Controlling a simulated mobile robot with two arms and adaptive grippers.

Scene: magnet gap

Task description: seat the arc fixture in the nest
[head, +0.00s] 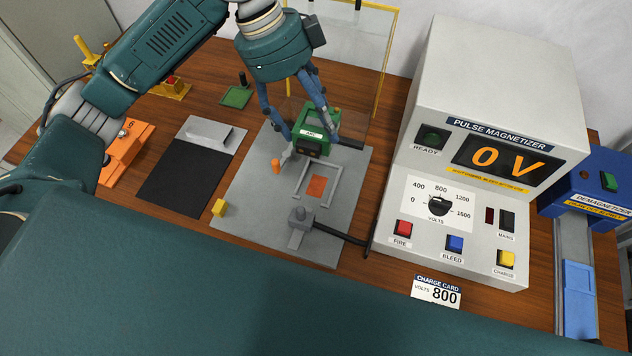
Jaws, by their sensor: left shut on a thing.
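The arc fixture (312,133) is a green block with a small white label and a dark front. My left gripper (304,130) is shut on it, with a blue finger on either side. The fixture appears just behind the nest, apart from its frame; its exact height above the plate is hard to tell. The nest (335,186) is a light grey raised frame around an orange pad (316,187) on the grey plate (245,190). The pad is uncovered. My right gripper is not in view.
A grey clamp (300,217) with a black cable stands in front of the nest. An orange peg (276,167) and yellow block (219,207) are to the left. The pulse magnetizer (480,90), showing 0 V, stands right. A yellow-framed clear guard (386,62) is behind.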

